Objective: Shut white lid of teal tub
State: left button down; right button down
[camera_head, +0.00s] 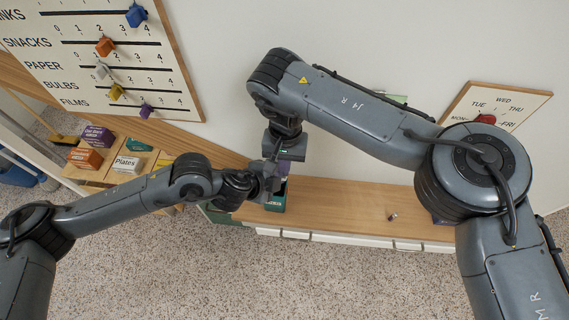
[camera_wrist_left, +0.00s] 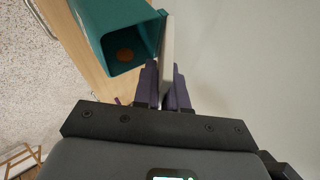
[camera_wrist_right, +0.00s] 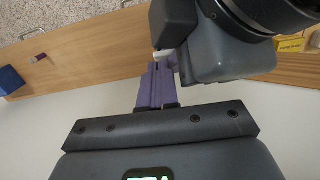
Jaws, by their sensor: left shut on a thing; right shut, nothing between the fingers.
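The teal tub (camera_head: 273,203) stands on the wooden counter in the head view, partly hidden by my arms. The left wrist view shows the tub (camera_wrist_left: 105,35) open, with a brown round thing (camera_wrist_left: 125,55) inside. Its white lid (camera_wrist_left: 167,48) stands up along the tub's right side in that view. My left gripper (camera_wrist_left: 165,75) is shut on the lid's edge. My right gripper (camera_wrist_right: 158,72) is shut and empty, close to my left gripper. A small white piece, likely the lid (camera_wrist_right: 163,54), shows just beyond its fingertips; contact is unclear.
The wooden counter (camera_head: 350,205) is mostly clear to the right, with a small reddish item (camera_head: 392,216) on it. Boxes, including a white Plates box (camera_head: 128,163), stand at the left. My two arms meet closely over the tub.

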jog(key=shift+s+f, duration=0.35)
jog(key=shift+s, duration=0.25)
pick_arm(q)
jog(key=c, duration=1.3)
grip_release()
jog(key=shift+o, duration=0.2)
